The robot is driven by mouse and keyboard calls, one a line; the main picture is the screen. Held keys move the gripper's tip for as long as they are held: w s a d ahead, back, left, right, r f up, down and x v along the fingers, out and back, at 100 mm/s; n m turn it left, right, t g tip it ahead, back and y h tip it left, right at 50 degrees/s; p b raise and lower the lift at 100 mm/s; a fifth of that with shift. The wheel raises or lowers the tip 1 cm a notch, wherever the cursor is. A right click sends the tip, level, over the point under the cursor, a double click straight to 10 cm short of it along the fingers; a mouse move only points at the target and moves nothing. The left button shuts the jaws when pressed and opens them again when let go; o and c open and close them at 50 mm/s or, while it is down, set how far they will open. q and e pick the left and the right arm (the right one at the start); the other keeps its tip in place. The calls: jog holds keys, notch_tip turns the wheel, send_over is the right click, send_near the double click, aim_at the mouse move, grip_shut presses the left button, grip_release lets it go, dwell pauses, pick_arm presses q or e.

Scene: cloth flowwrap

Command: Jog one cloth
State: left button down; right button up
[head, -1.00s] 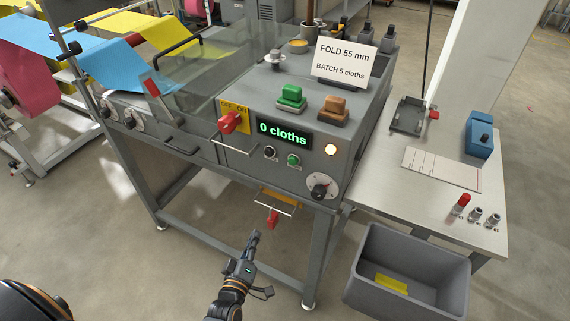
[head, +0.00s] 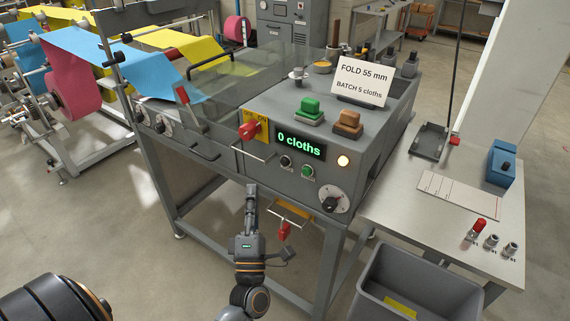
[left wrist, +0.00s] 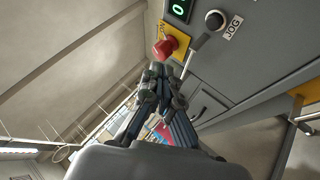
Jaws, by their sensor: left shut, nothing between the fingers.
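The machine's control panel shows a lit display reading "0 cloths" (head: 300,145). Below it are a black button (head: 286,162) and a green button (head: 308,172). In the left wrist view the black button (left wrist: 215,20) carries the label JOG. My left gripper (head: 252,190) is shut and empty, pointing up in front of the machine, below and left of the black button. In the left wrist view its closed fingertips (left wrist: 158,72) appear just below the red switch, apart from the JOG button.
A red switch (head: 249,131) on a yellow plate and a metal handle (head: 252,150) sit left of the buttons. A dial (head: 333,200) is lower right. A second red handle (head: 284,231) hangs below. A side table (head: 430,225) and grey bin (head: 420,275) stand right.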

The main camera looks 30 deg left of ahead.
aim_at(285, 162)
pick_arm(q)
jog(key=w+b, duration=0.2)
jog(key=w, duration=0.6)
jog(key=shift+w+d, duration=0.4)
pick_arm(e)
jog(key=shift+w+f, duration=0.1)
jog(key=shift+f, duration=1.1)
jog(key=shift+a, duration=0.2)
pick_arm(q)
jog(key=shift+w+b, duration=0.4)
jog(key=shift+w, duration=0.05)
pick_arm(e)
jog(key=shift+f, duration=0.2)
